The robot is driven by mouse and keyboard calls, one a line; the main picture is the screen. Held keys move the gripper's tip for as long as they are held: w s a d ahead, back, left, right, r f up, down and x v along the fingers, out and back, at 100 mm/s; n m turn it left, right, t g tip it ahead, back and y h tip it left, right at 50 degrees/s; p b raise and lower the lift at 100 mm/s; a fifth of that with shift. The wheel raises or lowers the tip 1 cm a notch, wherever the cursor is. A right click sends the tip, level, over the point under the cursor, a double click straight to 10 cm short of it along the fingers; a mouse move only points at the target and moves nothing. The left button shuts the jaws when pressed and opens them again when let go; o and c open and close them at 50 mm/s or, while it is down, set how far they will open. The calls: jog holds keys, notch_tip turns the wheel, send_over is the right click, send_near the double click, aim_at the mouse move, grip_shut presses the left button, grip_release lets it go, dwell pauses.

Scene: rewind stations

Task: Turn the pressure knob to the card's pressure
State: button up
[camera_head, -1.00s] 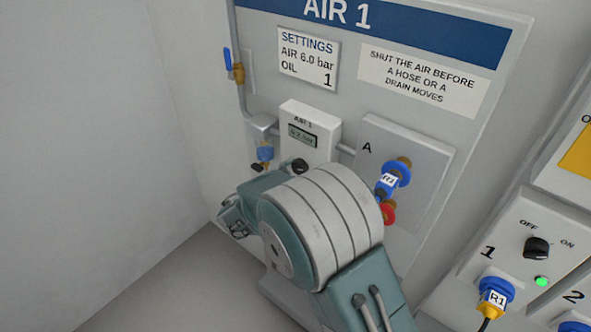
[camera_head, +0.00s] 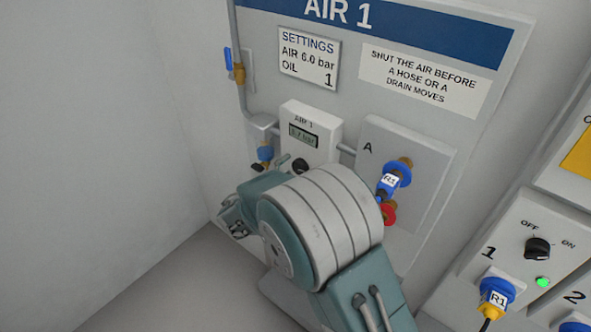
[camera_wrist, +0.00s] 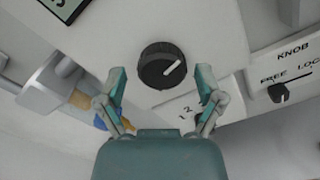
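The pressure knob (camera_wrist: 162,66) is round, black and ribbed, with a white pointer line aimed to the upper right in the wrist view. It also shows in the head view (camera_head: 300,165), partly behind my arm. My gripper (camera_wrist: 162,84) is open, its teal fingers apart on either side just below the knob, with nothing between them. I cannot tell how far it is from the knob in depth. The settings card (camera_head: 308,58) reads AIR 6.0 bar, OIL 1. The AIR 1 pressure display (camera_head: 304,134) is lit, but its first digit is too small to read surely.
A small black FREE/LOCK knob (camera_wrist: 279,93) is at the right in the wrist view. A blue-and-brass fitting (camera_head: 264,154) is left of the regulator box. Blue coupling R1 (camera_head: 391,180) and a red ring (camera_head: 389,212) are right of my arm.

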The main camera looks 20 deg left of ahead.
jog(key=shift+d, duration=0.1)
jog(key=v, duration=1.2)
jog(key=shift+s+f, duration=0.1)
dwell(0.3)
